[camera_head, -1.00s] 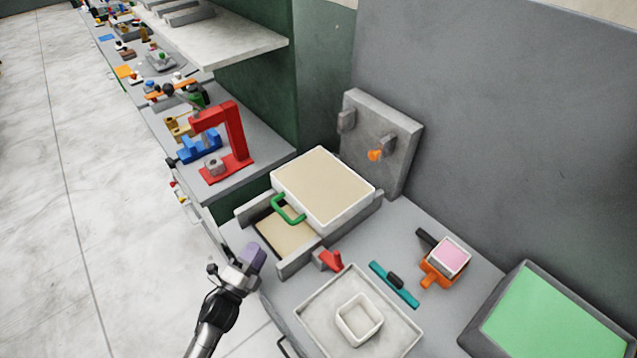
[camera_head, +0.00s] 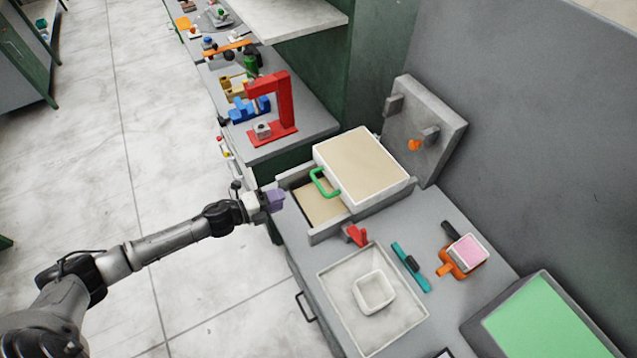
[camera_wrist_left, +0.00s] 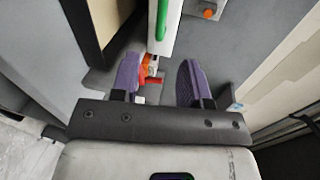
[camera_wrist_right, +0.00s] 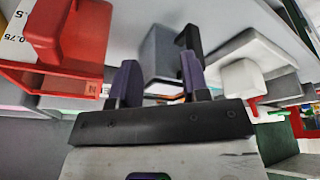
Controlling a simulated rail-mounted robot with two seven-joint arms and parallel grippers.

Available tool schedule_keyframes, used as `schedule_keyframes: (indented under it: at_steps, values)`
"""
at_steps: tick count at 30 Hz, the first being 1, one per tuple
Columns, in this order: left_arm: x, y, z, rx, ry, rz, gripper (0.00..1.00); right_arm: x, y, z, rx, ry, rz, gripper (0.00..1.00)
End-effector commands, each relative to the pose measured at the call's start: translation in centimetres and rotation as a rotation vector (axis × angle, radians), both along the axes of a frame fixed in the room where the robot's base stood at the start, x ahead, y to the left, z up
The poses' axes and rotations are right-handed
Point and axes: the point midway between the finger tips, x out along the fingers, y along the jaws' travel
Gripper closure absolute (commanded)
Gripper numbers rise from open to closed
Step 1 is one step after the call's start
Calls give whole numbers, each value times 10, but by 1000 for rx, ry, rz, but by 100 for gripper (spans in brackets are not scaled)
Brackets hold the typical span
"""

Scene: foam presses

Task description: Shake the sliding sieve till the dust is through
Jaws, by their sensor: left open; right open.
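The sliding sieve is a white-framed box (camera_head: 400,187) with a beige top and a green handle (camera_head: 318,183) on its left side. It sits between grey rails (camera_head: 330,230), over a beige surface (camera_head: 316,205) that shows under the handle. My left gripper (camera_head: 276,200) is open and empty, left of the handle and apart from it. In the left wrist view the green handle (camera_wrist_left: 163,18) lies beyond the open purple fingers (camera_wrist_left: 159,80). My right gripper (camera_wrist_right: 160,80) is open and empty in its wrist view; the head view does not show it.
A red block (camera_head: 356,235) stands by the near rail. A white tray (camera_head: 335,290) with a small square dish (camera_head: 374,291), a teal bar (camera_head: 411,267) and an orange holder with a pink block (camera_head: 467,250) lie nearby. A red press (camera_head: 284,105) stands on the bench behind.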

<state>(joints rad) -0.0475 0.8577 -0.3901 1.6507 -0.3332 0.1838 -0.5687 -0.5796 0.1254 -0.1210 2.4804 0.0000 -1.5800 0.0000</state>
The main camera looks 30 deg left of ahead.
Motion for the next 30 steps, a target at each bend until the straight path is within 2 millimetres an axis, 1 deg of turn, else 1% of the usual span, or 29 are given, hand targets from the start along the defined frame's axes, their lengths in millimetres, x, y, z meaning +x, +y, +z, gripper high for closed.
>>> schedule_keyframes:
  at_steps: [5, 8, 11, 24, 30]
  values:
    - [4, 0, 0, -64, 34, 24, 58, 0, -1, 0, -1, 1, 0, 57]
    - [12, -4, 0, -73, 35, 26, 58, 0, 0, 1, 0, 1, -2, 57]
    - [23, -10, -2, -71, 33, 25, 58, 0, 1, 2, 3, 1, -3, 57]
    - [91, -46, -18, -71, 33, 26, 58, 0, 2, 5, 7, 1, -6, 57]
    - [110, -56, -23, -69, 34, 26, 58, 0, 2, 5, 7, 1, -6, 57]
